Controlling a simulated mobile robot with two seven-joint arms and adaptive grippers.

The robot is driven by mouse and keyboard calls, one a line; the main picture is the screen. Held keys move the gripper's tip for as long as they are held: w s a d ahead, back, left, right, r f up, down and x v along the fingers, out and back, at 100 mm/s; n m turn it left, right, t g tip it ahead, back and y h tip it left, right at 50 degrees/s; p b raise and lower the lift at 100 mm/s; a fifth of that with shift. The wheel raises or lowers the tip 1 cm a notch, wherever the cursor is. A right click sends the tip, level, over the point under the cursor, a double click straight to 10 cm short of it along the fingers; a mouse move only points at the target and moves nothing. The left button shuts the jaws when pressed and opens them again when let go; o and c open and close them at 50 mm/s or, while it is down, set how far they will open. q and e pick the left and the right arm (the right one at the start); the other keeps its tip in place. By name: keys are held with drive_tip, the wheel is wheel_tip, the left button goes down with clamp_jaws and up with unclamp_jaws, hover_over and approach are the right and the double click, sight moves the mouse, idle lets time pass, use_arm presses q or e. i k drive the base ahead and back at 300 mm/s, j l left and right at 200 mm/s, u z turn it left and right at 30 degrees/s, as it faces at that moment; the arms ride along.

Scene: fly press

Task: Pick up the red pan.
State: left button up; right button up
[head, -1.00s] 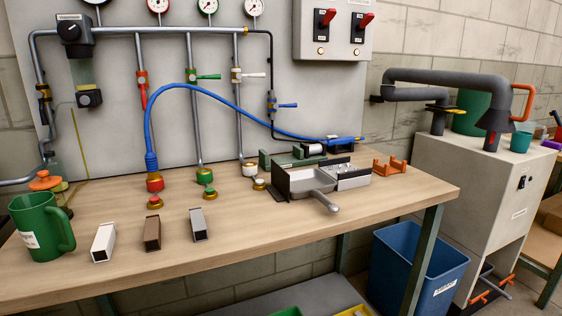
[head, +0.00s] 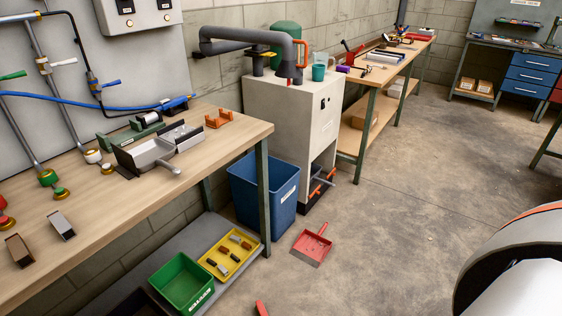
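A red pan (head: 311,249) with a short handle lies on the concrete floor, in the lower middle of the head view. It looks like a flat dustpan, with its handle pointing up and to the right. It lies just right of the blue bin and in front of the grey cabinet. Neither of my grippers shows in the head view, so I cannot see what they hold.
A blue bin (head: 265,190) and a grey cabinet (head: 292,120) stand behind the pan. The wooden workbench (head: 120,205) is at left, with a green crate (head: 183,284) and yellow tray (head: 229,252) below. A red object (head: 261,308) lies nearer. Floor to the right is open.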

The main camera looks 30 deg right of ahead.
sight(314, 258)
drive_tip(key=z, duration=1.25)
